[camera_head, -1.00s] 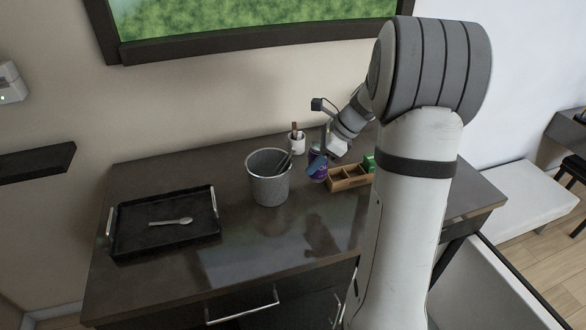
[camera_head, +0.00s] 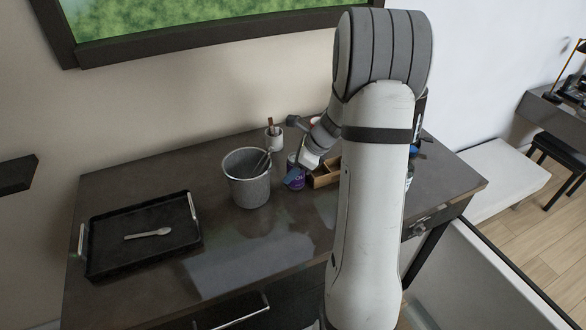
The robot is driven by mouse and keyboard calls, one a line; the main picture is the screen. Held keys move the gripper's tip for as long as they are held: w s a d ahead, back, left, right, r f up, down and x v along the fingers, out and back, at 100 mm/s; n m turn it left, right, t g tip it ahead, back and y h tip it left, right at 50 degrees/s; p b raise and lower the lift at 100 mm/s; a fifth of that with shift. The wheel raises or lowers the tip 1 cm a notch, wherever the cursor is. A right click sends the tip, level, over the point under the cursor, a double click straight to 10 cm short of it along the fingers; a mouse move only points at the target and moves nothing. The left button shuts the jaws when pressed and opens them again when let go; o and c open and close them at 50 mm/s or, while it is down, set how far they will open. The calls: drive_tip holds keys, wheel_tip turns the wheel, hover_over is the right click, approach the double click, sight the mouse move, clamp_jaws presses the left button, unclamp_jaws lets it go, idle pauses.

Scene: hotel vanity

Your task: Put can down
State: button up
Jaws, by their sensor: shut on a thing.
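A purple can (camera_head: 295,171) is between the grey bucket and the wooden organizer, over the dark vanity top (camera_head: 225,280). My gripper (camera_head: 297,175) is shut on the can, with a blue finger showing in front of it. The can looks roughly upright. I cannot tell whether its base touches the top.
A grey speckled bucket (camera_head: 247,190) with a utensil in it stands left of the can. A wooden organizer (camera_head: 325,176) is close on the right, partly behind my arm. A white cup (camera_head: 274,140) is behind. A black tray (camera_head: 110,215) with a spoon (camera_head: 148,234) lies left. The front middle is clear.

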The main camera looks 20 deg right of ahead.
drive_tip(key=shift+f, duration=0.2)
drive_tip(key=o, duration=1.1)
